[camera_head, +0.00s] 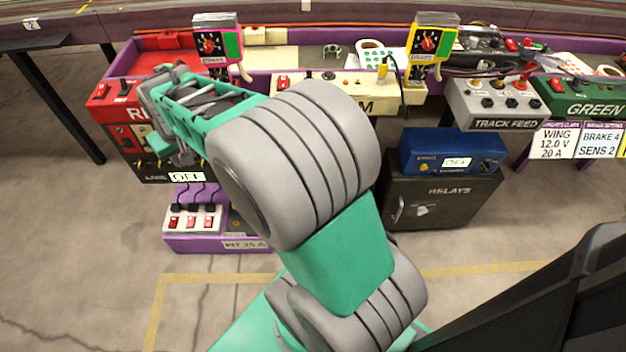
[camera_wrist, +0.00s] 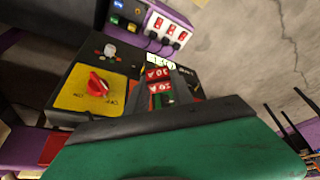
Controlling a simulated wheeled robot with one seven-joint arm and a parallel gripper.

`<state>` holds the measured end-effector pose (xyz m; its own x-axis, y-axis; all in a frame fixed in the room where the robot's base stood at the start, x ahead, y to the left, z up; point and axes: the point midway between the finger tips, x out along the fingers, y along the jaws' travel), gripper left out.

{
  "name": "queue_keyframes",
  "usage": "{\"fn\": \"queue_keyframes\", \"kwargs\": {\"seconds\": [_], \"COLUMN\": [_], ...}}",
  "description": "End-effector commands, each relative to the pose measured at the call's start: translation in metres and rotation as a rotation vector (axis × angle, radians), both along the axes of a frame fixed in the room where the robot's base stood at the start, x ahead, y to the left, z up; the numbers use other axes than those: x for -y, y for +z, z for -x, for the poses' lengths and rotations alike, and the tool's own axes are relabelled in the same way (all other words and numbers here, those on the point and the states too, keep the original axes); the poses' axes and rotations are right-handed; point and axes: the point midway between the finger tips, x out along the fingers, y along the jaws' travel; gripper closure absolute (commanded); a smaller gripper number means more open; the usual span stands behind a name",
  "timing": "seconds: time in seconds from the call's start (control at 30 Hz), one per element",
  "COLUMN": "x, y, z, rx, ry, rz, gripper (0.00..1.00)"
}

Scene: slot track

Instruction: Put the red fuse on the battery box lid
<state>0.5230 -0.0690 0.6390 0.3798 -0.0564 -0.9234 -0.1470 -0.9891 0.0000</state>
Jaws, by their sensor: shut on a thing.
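In the wrist view my gripper (camera_wrist: 161,83) is shut on a small red fuse (camera_wrist: 160,88) with a white "30 A" marking. A second red "30 A" face (camera_wrist: 158,72) shows just beyond it; I cannot tell whether it is a separate piece. Beside the fingers is a black box top (camera_wrist: 68,75) with a yellow panel (camera_wrist: 75,97) and a red rotary knob (camera_wrist: 97,84). I cannot read a name on it, so I cannot tell whether it is the battery box lid. In the head view my arm hides most of this area and the fuse.
A purple unit with a white panel of red switches (camera_head: 192,218) stands on the floor; it also shows in the wrist view (camera_wrist: 168,30). A red console (camera_head: 107,102) is at the left. A black relays cabinet (camera_head: 450,205) carries a blue box (camera_head: 452,150) at the right.

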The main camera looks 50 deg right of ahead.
Motion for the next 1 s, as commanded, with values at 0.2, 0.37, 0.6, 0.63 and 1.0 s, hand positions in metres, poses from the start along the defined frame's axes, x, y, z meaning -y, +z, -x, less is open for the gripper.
{"fn": "queue_keyframes", "kwargs": {"seconds": [0.2,0.37,0.6,0.63,1.0], "x": [0.105,0.164,0.191,0.192,0.261], "y": [-0.084,-0.143,-0.19,-0.193,-0.238], "z": [0.051,0.126,0.219,0.224,0.204], "rx": [-0.015,-0.015,-0.006,-0.004,0.001], "ry": [-0.252,-0.458,-0.672,-0.685,-0.707], "rz": [-0.005,-0.008,-0.007,-0.006,-0.004], "gripper": [1.0,1.0,1.0,1.0,1.0]}}
